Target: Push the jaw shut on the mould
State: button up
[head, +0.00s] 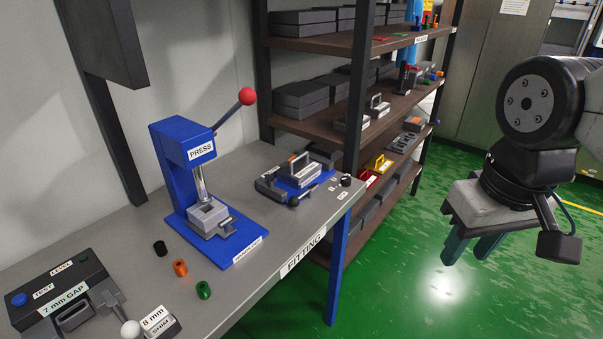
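A blue press (180,165) labelled PRESS stands on the bench, with a red-knobbed lever (246,97). Under its ram sits a pale grey block with a square recess (207,213), which looks like the mould. A small grey jaw-like piece (226,229) sits at its front right; whether it touches the block is too small to tell. My gripper (468,256) hangs over the green floor, right of the bench, apart from everything. Its teal fingers are spread and empty.
Black, orange and green rings (204,290) lie on the bench before the press. A dark 7 mm GAP box (65,296) and an 8 mm block (157,322) stand front left. Loaded shelves (330,128) rise behind. The floor (430,300) around my gripper is clear.

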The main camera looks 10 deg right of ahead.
aim_at(269, 188)
jog(key=z, duration=0.25)
jog(key=i, duration=0.75)
jog(key=u, duration=0.95)
